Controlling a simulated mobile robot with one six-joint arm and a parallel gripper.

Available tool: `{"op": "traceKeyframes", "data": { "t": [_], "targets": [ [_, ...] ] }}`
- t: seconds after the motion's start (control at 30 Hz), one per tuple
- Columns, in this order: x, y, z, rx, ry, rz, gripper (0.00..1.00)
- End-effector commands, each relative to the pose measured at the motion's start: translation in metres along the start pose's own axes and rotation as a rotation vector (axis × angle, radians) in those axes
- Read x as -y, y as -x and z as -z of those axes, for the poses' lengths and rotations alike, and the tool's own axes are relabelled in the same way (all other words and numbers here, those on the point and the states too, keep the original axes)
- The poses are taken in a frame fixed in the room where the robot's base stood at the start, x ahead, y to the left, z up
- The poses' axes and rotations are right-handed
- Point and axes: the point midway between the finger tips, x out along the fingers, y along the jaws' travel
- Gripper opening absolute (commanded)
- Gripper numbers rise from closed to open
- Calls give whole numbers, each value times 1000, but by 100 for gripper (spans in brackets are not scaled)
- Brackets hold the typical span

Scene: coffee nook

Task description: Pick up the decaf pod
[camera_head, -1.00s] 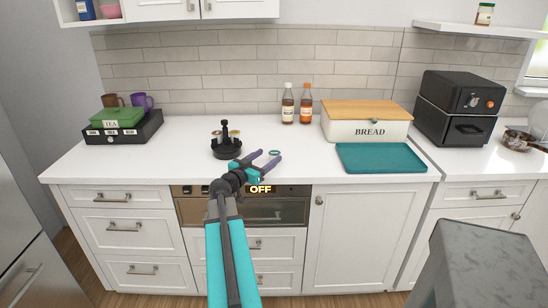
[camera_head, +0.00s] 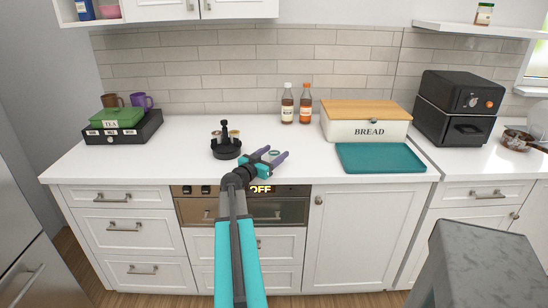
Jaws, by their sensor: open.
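A small round pod (camera_head: 274,153) with a teal rim and pale top sits on the white counter, right of the black pod carousel; its label is too small to read. My gripper (camera_head: 278,151) is open, reaching over the counter with its two fingers pointing away. In the picture the pod shows between the fingers; I cannot tell whether either touches it. The carousel (camera_head: 226,153) has a central post and holds brownish pods (camera_head: 234,134).
A teal tray (camera_head: 380,158) lies right of my gripper, before the bread box (camera_head: 368,130). Two syrup bottles (camera_head: 288,104) (camera_head: 306,106) stand behind. A drawer box with a green tea box (camera_head: 117,117) is at the left. The counter between is clear.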

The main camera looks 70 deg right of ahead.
Motion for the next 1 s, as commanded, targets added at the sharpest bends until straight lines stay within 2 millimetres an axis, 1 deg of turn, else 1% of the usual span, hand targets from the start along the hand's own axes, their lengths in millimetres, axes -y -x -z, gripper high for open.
{"op": "traceKeyframes", "data": {
  "t": [0.2, 0.37, 0.4, 0.47, 0.77, 1.0],
  "targets": [
    [0, 0, 0, 0, 0, 0, 61],
    [1, 0, 0, 0, 0, 1, 34],
    [1, 1, 0, 0, 0, 1, 27],
    [1, 1, 0, 0, 0, 1, 18],
    [1, 1, 1, 0, 0, 1, 17],
    [1, 1, 11, 0, -1, 2, 17]
  ]
}}
